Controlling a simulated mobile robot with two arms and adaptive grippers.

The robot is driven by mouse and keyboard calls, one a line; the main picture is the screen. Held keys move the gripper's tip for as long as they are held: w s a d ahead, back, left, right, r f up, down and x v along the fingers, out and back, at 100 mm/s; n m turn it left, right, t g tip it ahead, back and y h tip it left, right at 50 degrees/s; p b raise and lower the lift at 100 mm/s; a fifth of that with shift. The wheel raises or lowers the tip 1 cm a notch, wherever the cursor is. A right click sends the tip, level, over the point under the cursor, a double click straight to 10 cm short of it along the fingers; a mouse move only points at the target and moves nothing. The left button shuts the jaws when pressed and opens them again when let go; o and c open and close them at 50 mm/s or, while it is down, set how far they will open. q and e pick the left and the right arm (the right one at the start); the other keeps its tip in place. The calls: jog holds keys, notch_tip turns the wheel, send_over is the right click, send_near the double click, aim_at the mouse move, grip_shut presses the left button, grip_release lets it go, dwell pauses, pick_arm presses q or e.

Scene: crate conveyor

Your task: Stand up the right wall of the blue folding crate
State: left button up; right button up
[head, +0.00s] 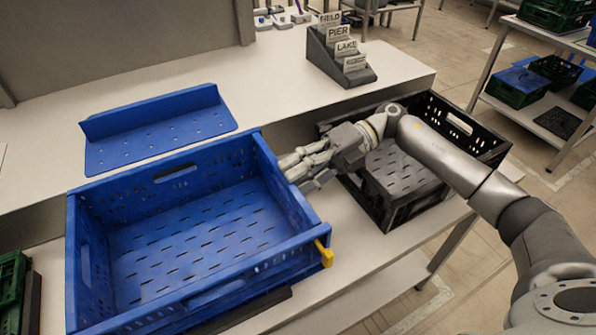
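The blue folding crate (190,290) stands open and empty at the front left, with its slotted floor in view. Its right wall (282,190) stands up, about level with the back and front walls. I cannot tell whether it is fully upright or latched. A yellow piece (324,253) sits at the front right corner. My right gripper (289,167) is just outside the right wall, its fingertips at or very near the wall's upper edge. Contact and finger opening are unclear. My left gripper is not in view.
A black crate (465,122) stands right of the blue one, under my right arm. A blue perforated panel (160,130) lies behind. A grey card holder (340,65) stands at the back. Green crates (12,290) are at the left edge; a shelf with crates is far right.

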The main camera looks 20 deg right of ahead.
jog(key=v, duration=1.2)
jog(key=shift+w+f, duration=0.1)
dwell(0.5)
